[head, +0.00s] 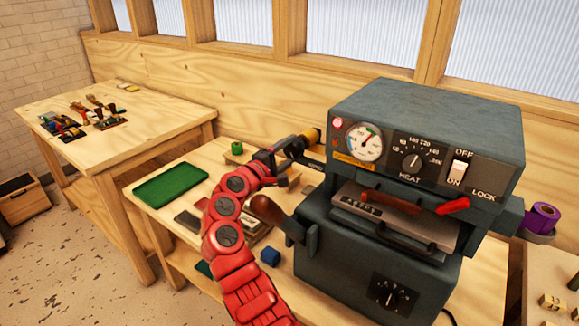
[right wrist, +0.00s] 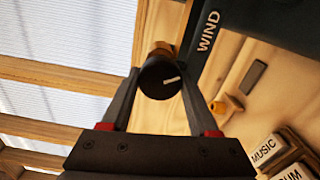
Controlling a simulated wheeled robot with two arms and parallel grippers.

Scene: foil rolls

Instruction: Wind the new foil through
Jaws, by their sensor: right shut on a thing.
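The dark foil machine (head: 420,110) stands on the bench with a dial, a HEAT knob and an ON/OFF switch on its front. A black knob with a white mark (right wrist: 158,76) sits at its side, with a gold-coloured part (right wrist: 160,49) behind it. In the head view the gold roll (head: 313,134) shows at the machine's left side. My right gripper (head: 285,148) is shut on the black knob, one finger on each side in the right wrist view. The word WIND (right wrist: 208,31) is on the dark part beside it. A purple roll (head: 541,216) lies right of the machine. My left gripper is out of view.
A brown-handled lever (head: 268,210) sticks out beside my right arm. A second table (head: 140,125) with small tools stands at the left.

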